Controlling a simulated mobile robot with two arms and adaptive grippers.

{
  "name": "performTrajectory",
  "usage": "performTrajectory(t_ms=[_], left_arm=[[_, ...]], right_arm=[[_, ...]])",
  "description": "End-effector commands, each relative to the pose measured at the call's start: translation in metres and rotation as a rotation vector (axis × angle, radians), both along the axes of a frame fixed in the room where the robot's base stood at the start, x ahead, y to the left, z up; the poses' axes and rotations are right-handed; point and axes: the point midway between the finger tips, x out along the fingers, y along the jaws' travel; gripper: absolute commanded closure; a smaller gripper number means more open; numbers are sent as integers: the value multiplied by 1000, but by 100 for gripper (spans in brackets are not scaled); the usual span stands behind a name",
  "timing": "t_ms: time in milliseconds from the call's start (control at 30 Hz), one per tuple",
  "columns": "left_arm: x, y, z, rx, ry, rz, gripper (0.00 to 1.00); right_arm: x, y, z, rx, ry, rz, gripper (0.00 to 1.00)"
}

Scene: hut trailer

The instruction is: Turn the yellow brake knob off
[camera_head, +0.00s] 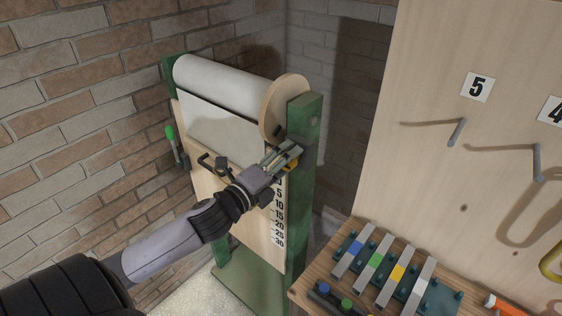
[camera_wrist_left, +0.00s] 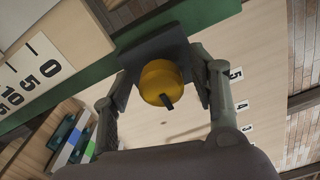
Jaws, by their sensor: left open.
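The yellow brake knob (camera_wrist_left: 161,82) is round with a dark bar on its face. In the left wrist view it sits on a dark block (camera_wrist_left: 155,50) fixed to the green frame, between the fingers of my left gripper (camera_wrist_left: 165,95). The fingers are apart, one on each side of it; I cannot tell whether they touch it. In the head view only a bit of the knob (camera_head: 292,166) shows beside my left gripper (camera_head: 289,153), at the right post of the green roller stand. My right gripper is in neither view.
The stand carries a white paper roll (camera_head: 235,85) with a wooden end disc (camera_head: 284,105), and a number scale (camera_head: 279,213) below. A green-handled lever (camera_head: 171,138) is on its left side. A wooden table (camera_head: 309,283) with coloured bars stands at lower right, before a board with numbered hooks.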

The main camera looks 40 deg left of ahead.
Motion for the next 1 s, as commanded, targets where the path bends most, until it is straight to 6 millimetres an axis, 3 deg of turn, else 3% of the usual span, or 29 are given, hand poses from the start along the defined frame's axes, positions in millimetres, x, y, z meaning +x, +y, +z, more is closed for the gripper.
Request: performTrajectory(t_ms=[267,733,1000], left_arm=[[-24,2,-1,-1,2,0,46],[-97,8,-1,-2,4,3,46],[-118,9,0,0,1,1,46]], right_arm=[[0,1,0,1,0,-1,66],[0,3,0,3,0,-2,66],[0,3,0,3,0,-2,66]])
